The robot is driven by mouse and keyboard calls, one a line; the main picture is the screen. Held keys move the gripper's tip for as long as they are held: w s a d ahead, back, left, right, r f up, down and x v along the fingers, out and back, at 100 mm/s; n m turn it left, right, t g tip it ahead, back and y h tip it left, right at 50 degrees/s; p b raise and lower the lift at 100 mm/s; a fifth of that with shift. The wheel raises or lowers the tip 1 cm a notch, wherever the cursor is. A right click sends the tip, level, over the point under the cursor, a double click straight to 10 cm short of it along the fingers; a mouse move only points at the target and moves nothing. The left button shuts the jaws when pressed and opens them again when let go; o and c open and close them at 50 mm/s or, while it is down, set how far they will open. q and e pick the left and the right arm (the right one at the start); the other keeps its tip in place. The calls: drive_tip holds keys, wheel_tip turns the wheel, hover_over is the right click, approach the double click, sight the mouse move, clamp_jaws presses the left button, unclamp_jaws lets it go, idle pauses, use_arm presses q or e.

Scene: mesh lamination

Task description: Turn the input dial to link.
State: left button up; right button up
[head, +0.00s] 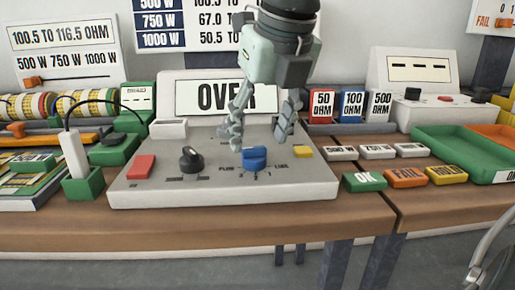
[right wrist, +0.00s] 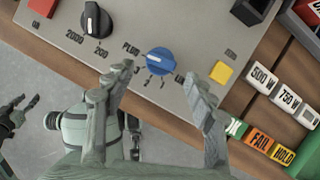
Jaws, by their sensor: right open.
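The blue input dial (head: 254,157) sits on the front right of a grey meter panel (head: 225,190). Labels around it include PLUG at its left and LINK at its right. In the right wrist view the dial (right wrist: 160,61) shows between my fingertips; its pale mark seems to lie toward the PLUG side, though this is hard to read. My right gripper (head: 262,140) is open, its fingers above and to either side of the dial, not visibly touching it. What seems to be my left gripper (right wrist: 12,112) shows small and dark at the left edge of the right wrist view.
A black knob (head: 191,159), a red button (head: 140,168) and a yellow button (head: 303,152) share the panel. The display (head: 205,97) reads OVER, partly hidden by my right arm. OK, FAIL and HOLD blocks (head: 405,178) and a green tray (head: 465,152) lie right.

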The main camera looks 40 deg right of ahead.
sight(256, 151)
drive_tip(key=shift+x, duration=2.1)
drive_tip(key=c, duration=1.1)
